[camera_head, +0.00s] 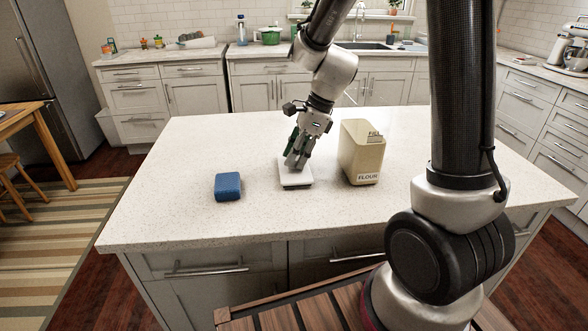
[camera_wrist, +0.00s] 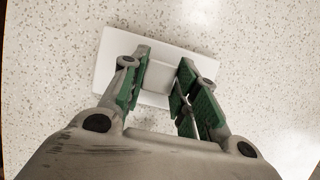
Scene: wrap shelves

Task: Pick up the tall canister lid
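The canister lid (camera_wrist: 112,60) is a flat white rectangular plate with a raised block-like handle (camera_wrist: 172,77) in its middle, seen in the wrist view. In the head view the lid (camera_head: 296,183) lies flat on the counter, left of the flour canister. My gripper (camera_head: 296,163) points down over it. In the wrist view the green-padded fingers of my gripper (camera_wrist: 164,72) are apart, one on each side of the handle. Whether the pads touch the handle cannot be told. The cream canister (camera_head: 362,160), labelled FLOUR, stands upright, its top uncovered.
A blue block or sponge (camera_head: 228,187) lies on the island counter (camera_head: 200,150), left of the lid. The counter around these things is clear. A wooden table (camera_head: 25,120) is at far left, and cabinets with a sink line the back wall.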

